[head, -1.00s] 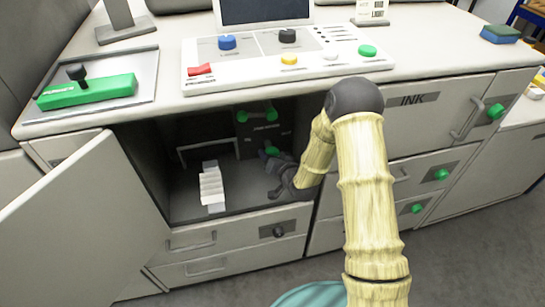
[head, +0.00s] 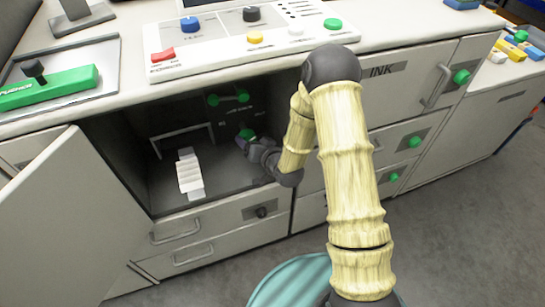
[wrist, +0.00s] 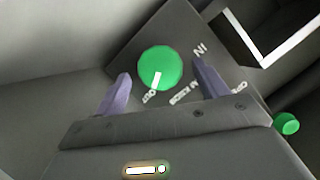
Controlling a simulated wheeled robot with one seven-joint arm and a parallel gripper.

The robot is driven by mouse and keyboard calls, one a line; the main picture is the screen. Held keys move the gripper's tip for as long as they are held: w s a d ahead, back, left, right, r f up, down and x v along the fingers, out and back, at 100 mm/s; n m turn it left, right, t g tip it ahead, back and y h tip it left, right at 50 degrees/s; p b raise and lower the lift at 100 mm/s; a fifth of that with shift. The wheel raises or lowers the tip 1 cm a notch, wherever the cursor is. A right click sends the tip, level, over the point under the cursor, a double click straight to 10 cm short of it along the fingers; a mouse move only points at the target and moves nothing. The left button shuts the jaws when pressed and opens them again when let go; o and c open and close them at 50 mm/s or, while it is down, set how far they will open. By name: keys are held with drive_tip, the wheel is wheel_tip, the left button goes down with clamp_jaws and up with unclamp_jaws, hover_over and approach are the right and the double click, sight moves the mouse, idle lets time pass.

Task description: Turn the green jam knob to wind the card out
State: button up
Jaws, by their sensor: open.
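The green jam knob (wrist: 159,67) is round with a white pointer mark, on a dark panel inside the open cabinet; the mark points toward the word OUT. In the head view the knob (head: 246,134) shows just above my gripper (head: 243,142). In the wrist view my gripper (wrist: 161,76) is open, its two purple fingertips on either side of the knob's lower part, with gaps between; contact is not visible. A white, stepped card strip (head: 189,174) lies on the cabinet floor, left of my gripper.
The open cabinet door (head: 70,225) stands at the left. The control panel (head: 215,48) lies on the counter above. Closed drawers are below and to the right.

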drive_tip(key=p+v, duration=1)
drive_tip(key=v, duration=0.3)
drive_tip(key=shift+s+d+r, duration=0.2)
drive_tip(key=shift+s, duration=0.05)
drive_tip(key=shift+f, duration=0.1)
idle(0.4)
